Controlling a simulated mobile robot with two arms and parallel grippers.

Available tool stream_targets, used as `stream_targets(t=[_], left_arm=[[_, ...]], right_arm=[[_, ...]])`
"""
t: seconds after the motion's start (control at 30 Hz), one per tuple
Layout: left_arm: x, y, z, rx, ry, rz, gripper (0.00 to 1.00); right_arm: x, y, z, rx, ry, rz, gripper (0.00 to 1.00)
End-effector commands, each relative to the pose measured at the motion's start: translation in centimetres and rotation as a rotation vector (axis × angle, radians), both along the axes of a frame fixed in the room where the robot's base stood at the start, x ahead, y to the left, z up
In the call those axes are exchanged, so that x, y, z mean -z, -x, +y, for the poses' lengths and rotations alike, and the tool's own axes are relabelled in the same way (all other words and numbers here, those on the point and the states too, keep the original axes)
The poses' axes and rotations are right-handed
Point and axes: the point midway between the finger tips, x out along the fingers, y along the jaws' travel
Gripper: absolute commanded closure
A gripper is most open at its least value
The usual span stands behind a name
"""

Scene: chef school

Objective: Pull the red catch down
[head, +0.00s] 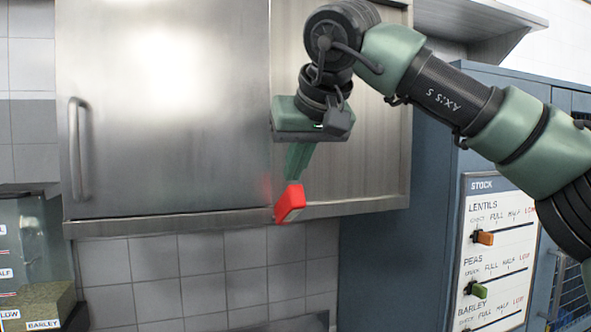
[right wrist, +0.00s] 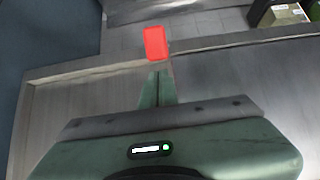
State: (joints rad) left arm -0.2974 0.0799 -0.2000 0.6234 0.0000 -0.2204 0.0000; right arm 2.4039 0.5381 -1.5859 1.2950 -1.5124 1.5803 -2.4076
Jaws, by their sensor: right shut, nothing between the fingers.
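The red catch (head: 289,204) sits at the lower edge of the steel wall cabinet (head: 165,110), beside the right edge of its door. My right gripper (head: 294,177) points down just above the catch, with its green fingers shut and empty. In the right wrist view the catch (right wrist: 156,43) lies just beyond the fingertips (right wrist: 157,74). I cannot tell whether the fingertips touch it. My left gripper is not in view.
The cabinet door has a vertical handle (head: 78,150) on its left. A blue locker (head: 395,240) with a stock board (head: 495,255) stands at the right. A clear bin (head: 35,240) stands at the lower left. Tiled wall shows below the cabinet.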

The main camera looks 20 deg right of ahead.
Motion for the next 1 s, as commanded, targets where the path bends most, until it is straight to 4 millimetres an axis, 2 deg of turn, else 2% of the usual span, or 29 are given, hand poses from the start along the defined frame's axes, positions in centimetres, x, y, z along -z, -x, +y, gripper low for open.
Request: stream_targets(t=[0.17,0.53,0.8,1.0], left_arm=[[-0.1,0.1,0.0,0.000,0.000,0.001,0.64],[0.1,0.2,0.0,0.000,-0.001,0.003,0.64],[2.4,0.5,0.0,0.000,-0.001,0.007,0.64],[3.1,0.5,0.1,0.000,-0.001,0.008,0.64]], right_arm=[[0.6,0.4,0.0,-0.001,-0.001,0.000,1.00],[0.8,0.5,0.0,-0.001,-0.001,-0.002,1.00],[1.5,0.9,0.0,-0.002,-0.004,-0.085,1.00],[1.4,1.1,0.0,-0.002,-0.005,-0.130,1.00]])
